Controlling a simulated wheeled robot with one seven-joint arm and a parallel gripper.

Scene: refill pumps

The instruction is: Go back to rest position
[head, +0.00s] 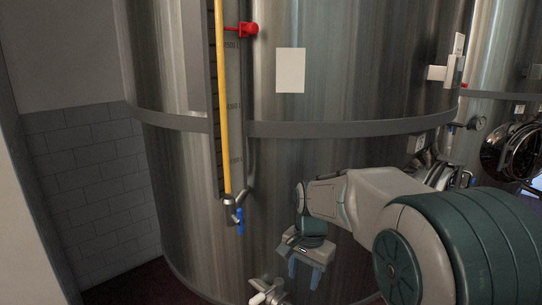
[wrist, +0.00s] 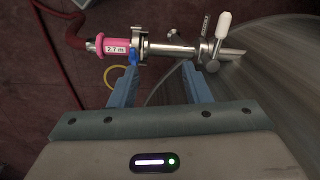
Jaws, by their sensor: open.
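My gripper (head: 305,274) points down in front of the large steel tank (head: 340,90), at the lower middle of the head view. In the wrist view my gripper (wrist: 158,78) has its two blue fingers apart, with nothing held between them. Just beyond the fingertips is a steel pipe fitting (wrist: 170,50) with a valve that has a white handle (wrist: 223,24). A pink collar marked "2.7 m" (wrist: 115,46) joins it to a dark red hose (wrist: 72,38). I cannot tell whether the fingertips touch the fitting.
A yellow level tube (head: 224,100) with a red valve on top and a blue-handled valve (head: 238,218) below runs down the tank. A white valve handle (head: 268,291) is low beside my gripper. More tanks (head: 500,60) stand right. A tiled wall (head: 90,180) is left.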

